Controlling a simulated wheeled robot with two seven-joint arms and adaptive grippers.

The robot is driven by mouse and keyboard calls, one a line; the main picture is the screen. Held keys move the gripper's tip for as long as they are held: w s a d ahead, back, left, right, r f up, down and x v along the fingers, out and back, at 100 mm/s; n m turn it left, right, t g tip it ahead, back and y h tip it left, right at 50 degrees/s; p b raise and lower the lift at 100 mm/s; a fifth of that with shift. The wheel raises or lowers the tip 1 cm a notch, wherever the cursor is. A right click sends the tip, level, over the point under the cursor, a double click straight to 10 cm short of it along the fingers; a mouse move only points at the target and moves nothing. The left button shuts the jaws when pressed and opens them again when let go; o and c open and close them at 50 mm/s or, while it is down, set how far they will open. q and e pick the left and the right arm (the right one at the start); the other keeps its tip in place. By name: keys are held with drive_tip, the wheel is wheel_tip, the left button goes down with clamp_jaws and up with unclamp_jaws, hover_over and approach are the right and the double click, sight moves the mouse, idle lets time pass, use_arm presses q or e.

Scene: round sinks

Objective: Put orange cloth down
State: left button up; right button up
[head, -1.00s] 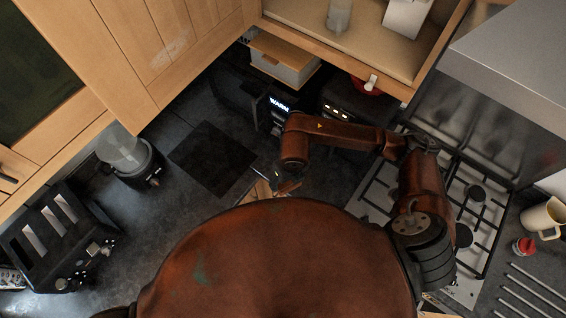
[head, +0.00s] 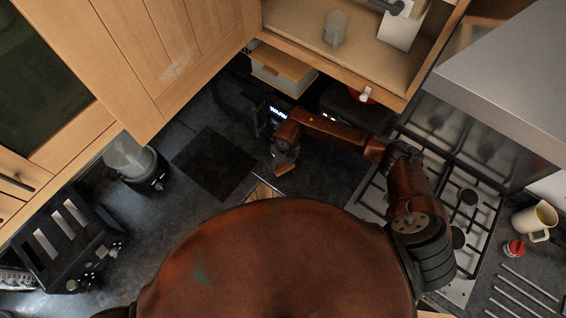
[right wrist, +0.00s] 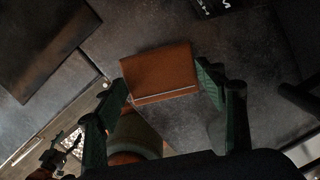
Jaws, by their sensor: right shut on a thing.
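The orange cloth (right wrist: 160,72) is a folded, flat rectangle in the right wrist view. My right gripper (right wrist: 160,85) has its green fingers on either side of the cloth and is shut on it. In the head view the right gripper (head: 284,158) is over the dark countertop (head: 315,180), to the right of a black mat. Only a small orange edge of the cloth (head: 286,168) shows there, partly hidden by the gripper. I cannot tell whether the cloth touches the counter. My left gripper is not in view.
The black square mat (head: 213,163) lies left of the gripper. A dark appliance with a lit display (head: 278,113) stands just behind it. A gas hob (head: 465,215) is at the right, a toaster (head: 68,240) and blender (head: 133,160) at the left. An open cupboard (head: 375,60) hangs above.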

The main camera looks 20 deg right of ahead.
sight(283, 163)
drive_tip(key=shift+w+f, duration=0.2)
drive_tip(key=shift+f, duration=0.05)
drive_tip(key=f, duration=0.2)
drive_tip(key=f+p, duration=0.1)
drive_tip(key=shift+w+d, duration=0.1)
drive_tip(key=shift+w, duration=0.15)
drive_tip(key=shift+s+f, duration=0.1)
drive_tip(key=shift+f, duration=0.1)
drive_tip(key=o, duration=1.5)
drive_tip(key=shift+o, duration=0.2)
